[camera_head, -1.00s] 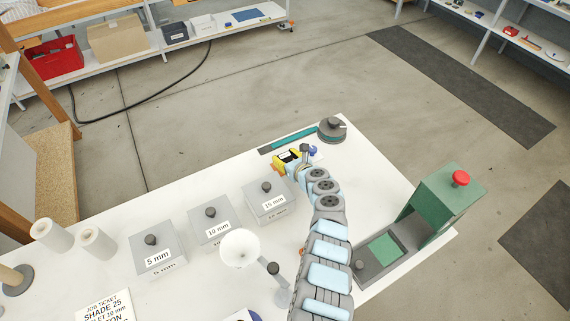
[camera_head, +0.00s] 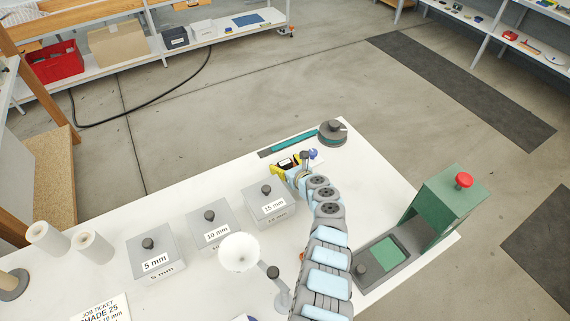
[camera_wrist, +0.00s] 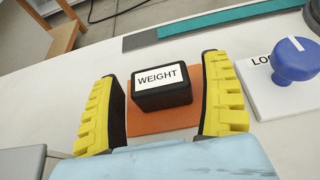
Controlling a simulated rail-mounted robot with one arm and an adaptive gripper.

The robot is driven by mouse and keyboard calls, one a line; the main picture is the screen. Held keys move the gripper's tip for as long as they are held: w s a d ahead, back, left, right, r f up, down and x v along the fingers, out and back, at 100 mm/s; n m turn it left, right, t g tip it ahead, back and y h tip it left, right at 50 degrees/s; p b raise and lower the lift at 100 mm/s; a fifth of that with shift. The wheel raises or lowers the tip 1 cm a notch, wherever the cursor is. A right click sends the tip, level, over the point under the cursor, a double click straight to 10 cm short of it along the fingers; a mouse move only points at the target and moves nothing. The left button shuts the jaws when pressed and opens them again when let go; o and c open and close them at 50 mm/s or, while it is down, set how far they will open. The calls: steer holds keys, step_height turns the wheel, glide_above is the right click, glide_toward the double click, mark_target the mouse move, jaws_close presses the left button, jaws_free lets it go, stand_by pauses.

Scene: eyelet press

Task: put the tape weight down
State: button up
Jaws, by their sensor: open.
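The tape weight (camera_wrist: 160,91) is a black block with a white label reading WEIGHT. In the wrist view it rests on an orange-brown pad (camera_wrist: 165,122) on the white table. My gripper (camera_wrist: 165,100) has yellow ribbed fingers, spread on either side of the weight, with gaps visible between them and the block. In the head view my gripper (camera_head: 284,164) is at the far side of the table, and the weight shows only as a small dark shape between the fingers.
A teal strip (camera_head: 294,140) and a round grey device (camera_head: 332,131) lie behind. Lidded grey boxes (camera_head: 268,203) stand left. The green press (camera_head: 440,208) stands right.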

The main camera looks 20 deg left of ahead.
mark_target(285, 162)
steer(key=shift+r, duration=0.1)
steer(key=shift+r+p, duration=0.2)
steer(key=shift+p, duration=0.1)
steer(key=p+v, duration=0.3)
steer(key=shift+r, duration=0.15)
steer(key=p+v, duration=0.2)
steer(key=v, duration=0.1)
steer(key=shift+p+v, duration=1.25)
steer(key=shift+v, duration=1.65)
